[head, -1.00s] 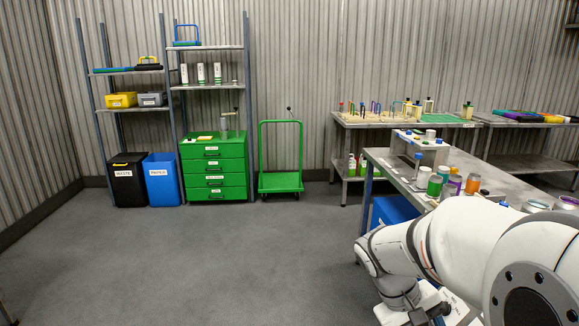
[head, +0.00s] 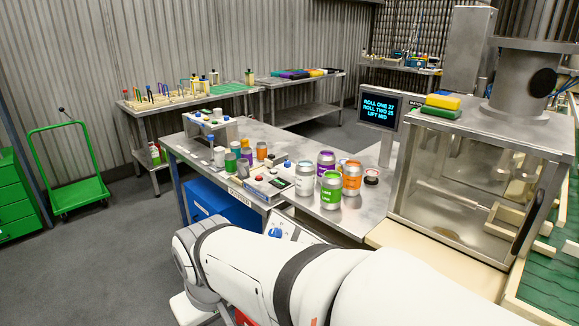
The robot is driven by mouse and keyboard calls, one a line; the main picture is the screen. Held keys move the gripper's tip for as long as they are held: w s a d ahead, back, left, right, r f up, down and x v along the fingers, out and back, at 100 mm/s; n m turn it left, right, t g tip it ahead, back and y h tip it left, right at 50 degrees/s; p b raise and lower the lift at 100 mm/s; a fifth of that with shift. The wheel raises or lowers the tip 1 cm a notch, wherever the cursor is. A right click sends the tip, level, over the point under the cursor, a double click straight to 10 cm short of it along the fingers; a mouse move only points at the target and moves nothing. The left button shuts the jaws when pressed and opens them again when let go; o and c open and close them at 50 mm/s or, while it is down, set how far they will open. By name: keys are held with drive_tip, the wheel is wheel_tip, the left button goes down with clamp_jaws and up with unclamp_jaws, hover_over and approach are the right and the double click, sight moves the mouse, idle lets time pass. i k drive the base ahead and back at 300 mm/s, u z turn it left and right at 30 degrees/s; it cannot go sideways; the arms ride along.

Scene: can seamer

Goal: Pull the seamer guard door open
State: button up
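The seamer stands at the right of the head view, a metal frame with clear panels and a steel motor housing (head: 515,80) on top. Its clear guard (head: 455,190) faces me and looks closed, but I cannot tell for sure which panel is the door. A dark elongated part, perhaps a handle (head: 528,222), shows at the guard's right edge. My white arm crosses the bottom of the view, left of and in front of the seamer. My gripper is out of sight, and nothing of mine is seen touching the guard.
A display (head: 379,110) stands beside the guard. A green conveyor (head: 550,290) runs at right. Open floor lies left.

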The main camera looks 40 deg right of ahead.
sight(480, 194)
drive_tip(key=z, duration=2.3)
drive_tip(key=k, duration=0.5)
drive_tip(key=z, duration=0.55)
drive_tip(key=i, duration=0.35)
